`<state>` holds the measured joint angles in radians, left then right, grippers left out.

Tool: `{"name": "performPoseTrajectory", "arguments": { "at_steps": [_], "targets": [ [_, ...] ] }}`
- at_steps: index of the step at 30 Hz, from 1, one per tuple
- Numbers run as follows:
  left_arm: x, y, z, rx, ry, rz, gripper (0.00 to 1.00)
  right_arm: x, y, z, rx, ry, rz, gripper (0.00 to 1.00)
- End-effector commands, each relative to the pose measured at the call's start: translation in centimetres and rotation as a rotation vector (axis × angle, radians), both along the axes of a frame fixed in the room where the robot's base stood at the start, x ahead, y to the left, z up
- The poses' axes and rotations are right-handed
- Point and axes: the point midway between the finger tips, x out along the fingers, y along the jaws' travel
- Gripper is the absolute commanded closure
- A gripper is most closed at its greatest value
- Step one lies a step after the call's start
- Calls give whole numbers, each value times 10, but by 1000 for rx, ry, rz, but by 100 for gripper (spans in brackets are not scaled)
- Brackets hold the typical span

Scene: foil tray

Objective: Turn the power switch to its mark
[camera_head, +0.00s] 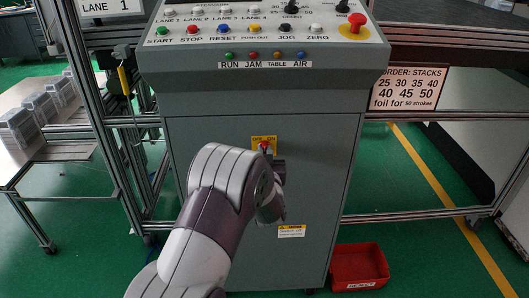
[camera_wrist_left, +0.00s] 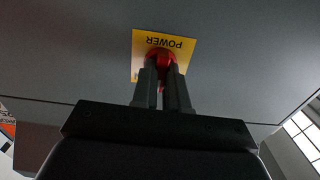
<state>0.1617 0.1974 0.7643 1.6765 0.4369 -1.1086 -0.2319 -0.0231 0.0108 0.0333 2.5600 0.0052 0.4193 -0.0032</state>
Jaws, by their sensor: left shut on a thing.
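The power switch is a red knob (camera_head: 265,145) on a yellow plate (camera_head: 258,139) on the front of the grey cabinet. My left gripper (camera_head: 269,155) reaches up to the knob from below. In the left wrist view the two fingers of this gripper (camera_wrist_left: 165,78) are shut on the red knob (camera_wrist_left: 161,55), below the upside-down word POWER on the yellow plate (camera_wrist_left: 187,48). The fingers hide much of the knob, so its exact angle cannot be told. My right gripper is not in view.
Above is the control panel (camera_head: 220,45) with buttons, lamps, dials and a red emergency button (camera_head: 355,22). A red bin (camera_head: 358,268) stands on the floor at right. Metal frame rails (camera_head: 440,120) flank the cabinet. A caution label (camera_head: 291,231) sits lower on the cabinet front.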

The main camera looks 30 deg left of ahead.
Motion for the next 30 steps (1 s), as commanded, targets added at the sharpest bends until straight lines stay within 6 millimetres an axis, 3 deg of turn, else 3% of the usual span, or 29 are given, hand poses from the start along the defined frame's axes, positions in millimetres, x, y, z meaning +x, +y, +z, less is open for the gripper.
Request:
{"name": "performPoseTrajectory", "arguments": {
  "at_steps": [18, 30],
  "targets": [
    [0, -1, 0, 464, 288, 0, 100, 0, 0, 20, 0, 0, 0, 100],
    [0, -1, -1, 628, 388, 0, 100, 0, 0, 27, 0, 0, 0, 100]
  ]
}}
